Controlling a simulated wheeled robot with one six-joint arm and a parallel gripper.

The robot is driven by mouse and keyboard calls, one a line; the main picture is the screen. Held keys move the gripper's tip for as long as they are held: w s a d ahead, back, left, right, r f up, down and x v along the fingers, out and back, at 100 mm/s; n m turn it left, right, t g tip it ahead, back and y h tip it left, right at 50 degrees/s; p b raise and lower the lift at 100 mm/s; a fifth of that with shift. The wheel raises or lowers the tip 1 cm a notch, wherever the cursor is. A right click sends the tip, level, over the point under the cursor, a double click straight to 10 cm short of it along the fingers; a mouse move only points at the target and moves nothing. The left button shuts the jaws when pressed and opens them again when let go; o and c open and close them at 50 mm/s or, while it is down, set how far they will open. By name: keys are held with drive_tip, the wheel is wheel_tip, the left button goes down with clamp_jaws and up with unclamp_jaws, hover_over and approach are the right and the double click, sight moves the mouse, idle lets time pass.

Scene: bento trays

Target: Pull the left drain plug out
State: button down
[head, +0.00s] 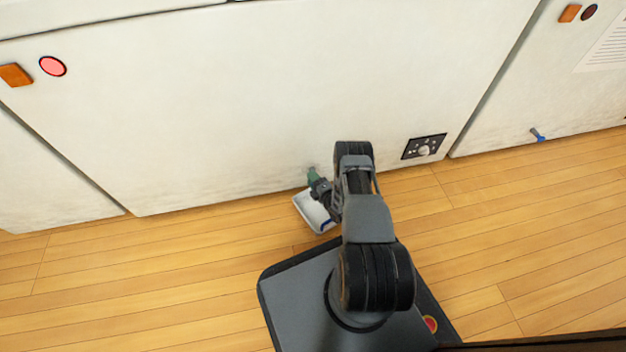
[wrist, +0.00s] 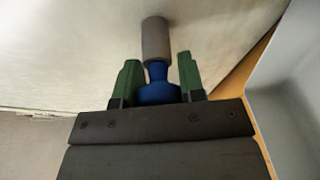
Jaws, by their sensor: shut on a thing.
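The left drain plug (wrist: 158,85) is blue and sits between the two green fingers of my gripper (wrist: 158,63) in the wrist view. My gripper is shut on it. The plug's narrow neck meets the open end of a grey drain pipe (wrist: 156,40) that sticks out of the white panel. I cannot tell how deep the plug sits in the pipe. In the head view my gripper (head: 313,175) is low against the panel, and my arm hides the plug there.
A white tray (head: 300,204) with a blue mark stands on the wooden floor under my gripper. A second blue plug (head: 540,139) is in a pipe on the right panel. A black dial plate (head: 410,151) is right of my arm. Floor on the left is clear.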

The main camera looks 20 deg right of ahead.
drive_tip(key=shift+s+a+p, duration=0.15)
drive_tip(key=shift+s+p, duration=0.5)
drive_tip(key=shift+s, duration=0.7)
drive_tip(key=c, duration=1)
unclamp_jaws()
drive_tip(key=shift+o, duration=1.4)
